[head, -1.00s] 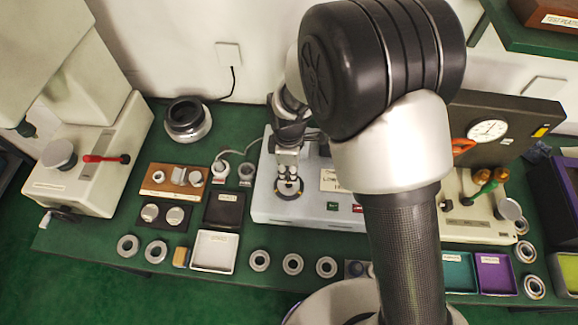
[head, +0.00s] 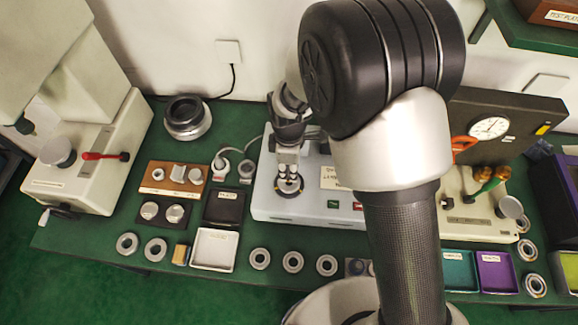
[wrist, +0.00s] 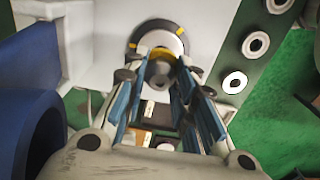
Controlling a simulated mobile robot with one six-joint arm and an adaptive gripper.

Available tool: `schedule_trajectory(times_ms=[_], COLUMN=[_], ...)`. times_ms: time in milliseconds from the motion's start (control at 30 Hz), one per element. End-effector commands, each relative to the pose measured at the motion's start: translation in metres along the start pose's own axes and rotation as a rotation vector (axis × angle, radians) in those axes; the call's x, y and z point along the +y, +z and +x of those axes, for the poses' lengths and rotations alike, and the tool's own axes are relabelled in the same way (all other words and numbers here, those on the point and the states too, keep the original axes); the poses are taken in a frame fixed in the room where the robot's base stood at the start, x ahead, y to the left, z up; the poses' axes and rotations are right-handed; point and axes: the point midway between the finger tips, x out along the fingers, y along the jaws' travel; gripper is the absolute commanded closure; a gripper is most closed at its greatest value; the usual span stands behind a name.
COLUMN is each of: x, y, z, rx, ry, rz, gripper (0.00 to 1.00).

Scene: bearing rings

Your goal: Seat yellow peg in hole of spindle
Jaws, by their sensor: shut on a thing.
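My gripper (head: 289,160) points down over the pale grey machine at the middle of the bench. Below its fingertips is the spindle (head: 289,193), a dark round disc with yellow marks on its rim. In the wrist view the spindle (wrist: 174,27) shows as a pale disc with a dark rim just beyond the fingertips. My gripper (wrist: 159,76) is shut on the yellow peg (wrist: 159,69), a small piece between its blue-padded fingers. The peg overlaps the disc's near part. The fingers and peg hide the hole, so I cannot tell whether the peg is inside it.
The grey machine's body (head: 310,212) surrounds the spindle. A black tray (head: 225,208) and a white tray (head: 214,249) lie to its left. Several bearing rings (head: 293,262) line the bench's front edge. A dial gauge box (head: 490,127) stands at right.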

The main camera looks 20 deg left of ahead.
Motion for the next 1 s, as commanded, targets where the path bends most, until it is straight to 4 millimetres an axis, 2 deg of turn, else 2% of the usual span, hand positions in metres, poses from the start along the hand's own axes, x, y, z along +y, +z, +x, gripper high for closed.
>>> schedule_trajectory(times_ms=[533, 1000], x=[0.001, 0.001], y=[0.000, 0.000], z=[0.001, 0.013], rx=[0.000, 0.000], ry=[0.001, 0.001], rz=[0.000, 0.000], gripper=[1.00, 1.00])
